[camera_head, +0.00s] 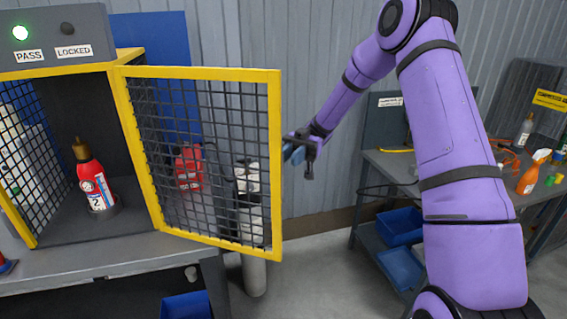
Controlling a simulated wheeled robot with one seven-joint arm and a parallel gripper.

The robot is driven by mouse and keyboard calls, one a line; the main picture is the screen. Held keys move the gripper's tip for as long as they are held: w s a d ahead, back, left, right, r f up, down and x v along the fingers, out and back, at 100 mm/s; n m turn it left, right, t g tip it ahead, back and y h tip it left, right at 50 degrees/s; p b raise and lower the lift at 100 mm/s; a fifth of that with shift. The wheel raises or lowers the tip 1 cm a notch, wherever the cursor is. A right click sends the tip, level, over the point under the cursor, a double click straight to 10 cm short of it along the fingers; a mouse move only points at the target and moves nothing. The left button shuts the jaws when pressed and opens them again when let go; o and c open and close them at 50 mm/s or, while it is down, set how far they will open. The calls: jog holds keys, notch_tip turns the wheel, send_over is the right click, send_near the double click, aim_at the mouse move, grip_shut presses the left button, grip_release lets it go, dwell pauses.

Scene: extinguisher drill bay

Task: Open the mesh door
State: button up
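The mesh door (276,190) has a yellow frame with dark wire mesh. It stands swung wide open to the right of the cabinet (60,57), joined at its left edge. Inside the cabinet a red extinguisher (95,184) stands upright on a dark round base. My gripper (299,160) is beside the door's right edge, at about mid height. A blue part shows at its fingers, next to the frame. I cannot tell whether the fingers touch the door or whether they are open or shut.
A lit green lamp (20,32) is above the PASS label. Behind the mesh are a red object (188,167) and a grey cylinder (254,276). A workbench (405,165) with bottles, including an orange spray bottle (533,172), stands right. Blue bins (400,226) sit beneath it.

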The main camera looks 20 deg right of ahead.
jog(key=v, duration=0.6)
dwell(0.4)
